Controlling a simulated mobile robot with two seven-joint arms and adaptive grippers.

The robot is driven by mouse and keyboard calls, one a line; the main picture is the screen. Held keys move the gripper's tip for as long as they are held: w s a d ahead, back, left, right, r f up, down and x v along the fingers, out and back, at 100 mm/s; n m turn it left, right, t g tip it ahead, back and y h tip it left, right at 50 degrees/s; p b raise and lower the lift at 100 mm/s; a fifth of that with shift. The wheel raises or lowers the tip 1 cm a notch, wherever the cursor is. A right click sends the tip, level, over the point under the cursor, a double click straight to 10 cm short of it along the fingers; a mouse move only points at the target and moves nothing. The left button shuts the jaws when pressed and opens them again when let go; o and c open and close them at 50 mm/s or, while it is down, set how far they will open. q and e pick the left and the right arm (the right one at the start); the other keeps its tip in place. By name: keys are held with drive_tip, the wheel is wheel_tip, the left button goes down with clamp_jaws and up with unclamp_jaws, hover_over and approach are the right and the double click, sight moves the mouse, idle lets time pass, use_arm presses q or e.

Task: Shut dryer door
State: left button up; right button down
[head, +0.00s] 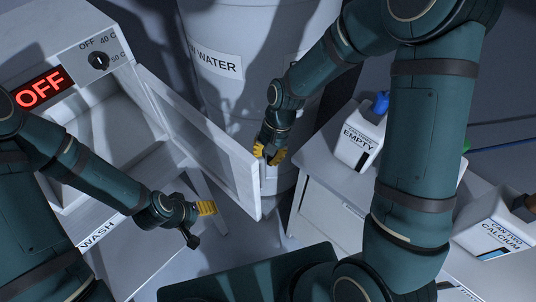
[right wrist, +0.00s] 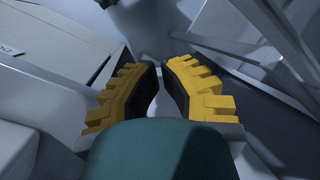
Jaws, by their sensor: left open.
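The dryer (head: 62,40) is a pale box at the left with a red OFF display and a knob. Its door (head: 205,140) stands wide open, a pale framed panel swung out toward the middle. My left gripper (head: 206,208) is open and empty, low in front of the dryer, left of the door's lower free end. My right gripper (head: 270,153) is just right of the door's free edge; contact cannot be told. In the right wrist view its yellow fingers (right wrist: 158,68) come close together at the tips, with nothing clearly held between them.
A big white water tank (head: 235,60) stands behind the door. At the right, a pale cabinet (head: 325,205) carries a white container marked EMPTY (head: 358,140). A calcium container (head: 492,228) stands further right. Grey floor (head: 225,235) shows below the door.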

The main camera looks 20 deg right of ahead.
wheel_tip(320, 180, up, 18)
drive_tip(key=d+m+g+h+p, duration=0.1)
drive_tip(key=d+g, duration=0.1)
drive_tip(key=s+a+f, duration=0.3)
drive_tip(key=s+f, duration=0.3)
drive_tip(key=f, duration=0.3)
drive_tip(key=shift+s+a+f+b, duration=0.15)
drive_tip(key=shift+s+f+b, duration=0.1)
drive_tip(key=shift+b, duration=0.1)
